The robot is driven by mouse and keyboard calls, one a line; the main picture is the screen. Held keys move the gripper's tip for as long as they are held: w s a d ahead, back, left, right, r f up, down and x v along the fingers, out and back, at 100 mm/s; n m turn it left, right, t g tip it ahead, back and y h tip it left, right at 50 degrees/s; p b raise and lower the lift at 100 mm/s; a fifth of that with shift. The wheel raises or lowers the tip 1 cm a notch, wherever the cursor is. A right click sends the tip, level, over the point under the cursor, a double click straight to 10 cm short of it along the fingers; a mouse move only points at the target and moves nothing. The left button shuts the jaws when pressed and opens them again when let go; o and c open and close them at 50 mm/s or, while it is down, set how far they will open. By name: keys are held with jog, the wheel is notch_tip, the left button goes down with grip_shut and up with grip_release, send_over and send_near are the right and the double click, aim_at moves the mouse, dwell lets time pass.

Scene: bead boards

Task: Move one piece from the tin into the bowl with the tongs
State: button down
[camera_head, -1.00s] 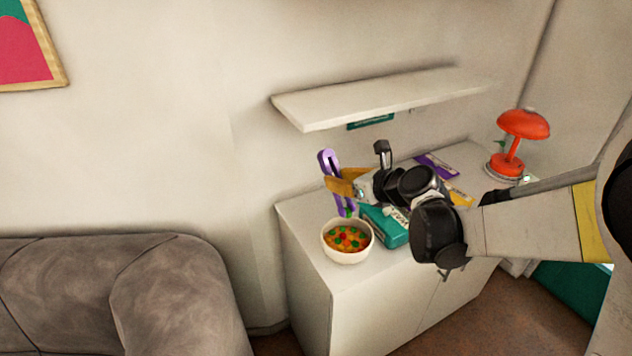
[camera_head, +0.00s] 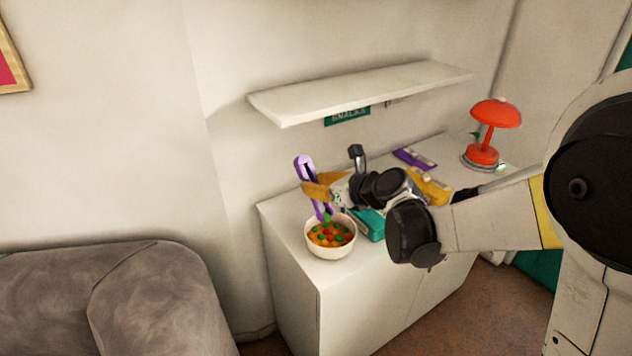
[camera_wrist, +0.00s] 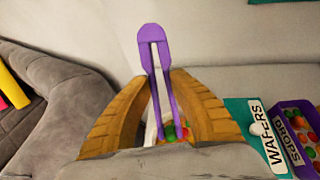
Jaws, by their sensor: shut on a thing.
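My gripper (camera_head: 323,190) is shut on the purple tongs (camera_head: 303,170), with its orange fingers on either side of them. In the wrist view the tongs (camera_wrist: 152,42) stand between the fingers (camera_wrist: 160,110), their arms close together. A green piece (camera_head: 326,218) shows at the lower end of the tongs, apparently between the tips. The white bowl (camera_head: 314,246) stands on the cabinet top, holding several red, green and orange pieces. The tongs' tips are over the bowl's back part; I cannot tell whether they touch its contents. I cannot make out a tin for certain.
A teal wafers box (camera_head: 370,225) lies right of the bowl, partly hidden by my arm; a purple drops box (camera_wrist: 290,125) is beside it in the wrist view. A yellow pack (camera_head: 432,186) and red lamp (camera_head: 484,155) are farther right. A shelf (camera_head: 360,92) overhangs behind.

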notch_tip(320, 180, down, 6)
jog(key=b, duration=0.4)
jog(key=c, duration=1.7)
grip_release()
jog(key=shift+c, duration=0.2)
notch_tip(320, 180, up, 10)
jog(key=p, duration=0.7)
